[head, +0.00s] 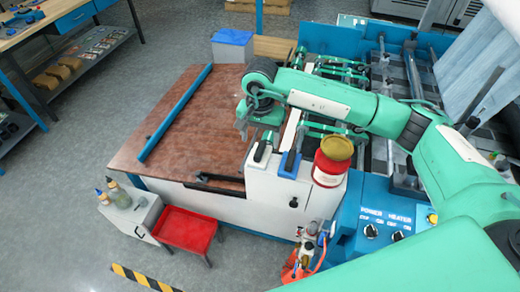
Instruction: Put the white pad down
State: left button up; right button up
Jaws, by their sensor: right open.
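The white pad (262,152), which has a dark top, appears to rest on the white cabinet top beside the brown table. My right gripper (243,127) is open, pointing down just above and left of the pad in the picture. It looks apart from the pad, with nothing clearly visible between its fingers. My right arm reaches in from the right over the machine. My left gripper is not in view.
A blue pad (290,163) and a red can (331,165) stand right of the white pad. A blue bar (176,113) lies on the brown table (195,140), otherwise largely clear. A red stool (185,229) stands in front, and a blue-lidded bin (232,38) behind.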

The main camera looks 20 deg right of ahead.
aim_at(260, 148)
notch_tip(260, 148, up, 7)
jog(key=b, duration=0.2)
jog(key=shift+s+f, duration=0.1)
dwell(0.5)
